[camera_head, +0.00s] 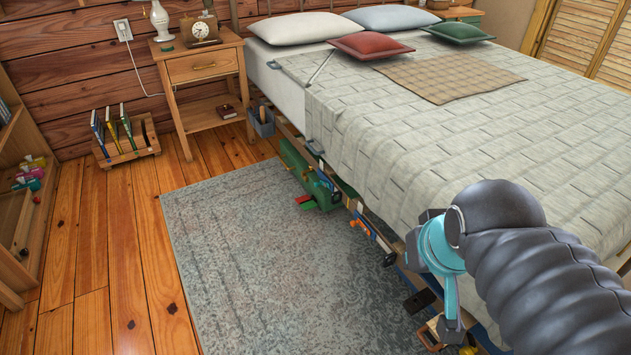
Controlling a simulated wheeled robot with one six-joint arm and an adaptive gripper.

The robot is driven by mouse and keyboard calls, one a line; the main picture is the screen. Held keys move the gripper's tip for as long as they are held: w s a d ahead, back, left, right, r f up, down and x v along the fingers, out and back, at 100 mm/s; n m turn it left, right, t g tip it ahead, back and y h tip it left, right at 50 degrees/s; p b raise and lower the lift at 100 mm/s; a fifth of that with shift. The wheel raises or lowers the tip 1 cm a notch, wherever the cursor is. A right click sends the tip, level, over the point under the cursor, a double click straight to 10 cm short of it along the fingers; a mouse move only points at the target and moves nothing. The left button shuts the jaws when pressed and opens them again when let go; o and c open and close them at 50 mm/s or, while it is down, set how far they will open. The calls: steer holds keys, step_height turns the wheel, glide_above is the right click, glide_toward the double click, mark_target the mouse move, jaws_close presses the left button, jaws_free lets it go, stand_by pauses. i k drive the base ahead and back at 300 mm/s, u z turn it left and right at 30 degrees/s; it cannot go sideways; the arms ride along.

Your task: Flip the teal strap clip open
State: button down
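I cannot make out a teal strap clip in the head view. A green case-like object (309,178) hangs or stands along the bed's near side, with small red and green parts at its lower end. My arm, in a dark ribbed sleeve with teal and grey joints at its far end, reaches in from the lower right over the bed's edge. The fingers of my gripper cannot be told apart from these joints, so its opening and anything in it are unclear. The arm hides part of the bed's side and what lies behind it.
The bed (420,130) fills the right side. Small items, one orange (359,227), line its lower edge. A grey rug (255,260) covers the clear floor beside it. A nightstand (200,70) and book rack (126,143) stand at the back left.

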mark_target(317, 184)
steer(key=u, duration=0.2)
steer(key=i, duration=1.05)
steer(key=u, duration=0.65)
